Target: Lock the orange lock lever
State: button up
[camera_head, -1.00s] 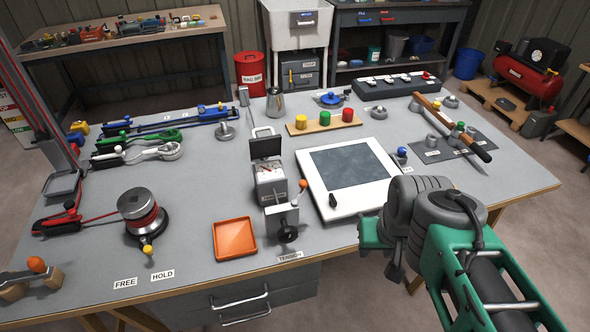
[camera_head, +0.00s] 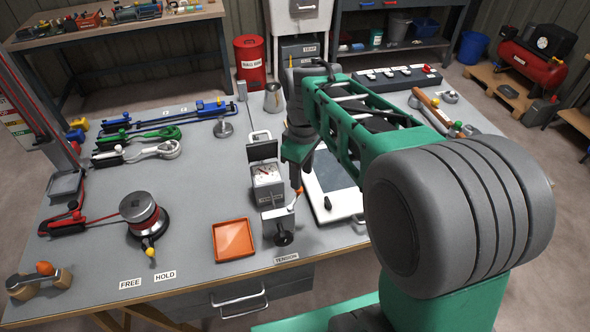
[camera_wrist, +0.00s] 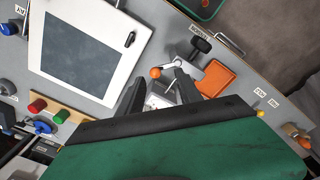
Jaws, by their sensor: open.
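The orange-knobbed lock lever (camera_head: 299,191) stands up at the right side of a grey metal tension unit (camera_head: 277,219) near the table's front edge. The unit has a black knob facing front. The wrist view shows the orange ball knob (camera_wrist: 155,72) and its pale arm running to the unit. My gripper (camera_head: 297,180) is just above the knob, pointing down. In the wrist view my gripper (camera_wrist: 160,78) is open, its dark fingers on either side of the ball in the picture. I cannot tell whether they touch it, and nothing is held.
A gauge box (camera_head: 267,184) with a raised lid stands just behind the unit. An orange tray (camera_head: 233,240) lies to its left and a white-framed panel (camera_head: 347,205) to its right, partly hidden by my arm. A winch drum (camera_head: 139,209) stands further left.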

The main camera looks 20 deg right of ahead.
aim_at(295, 198)
jog(key=shift+w+r+n+g, duration=0.15)
jog(key=shift+w+n, duration=0.2)
jog(key=shift+w, duration=0.15)
jog(key=shift+w+r+n+g, duration=0.15)
jog(key=shift+w+n, duration=0.2)
jog(key=shift+w, duration=0.1)
jog(key=shift+w+f+n, duration=0.25)
jog(key=shift+n, duration=0.05)
notch_tip(295, 198, down, 8)
jog(key=shift+r+p, duration=0.2)
jog(key=shift+p, duration=0.6)
grip_shut()
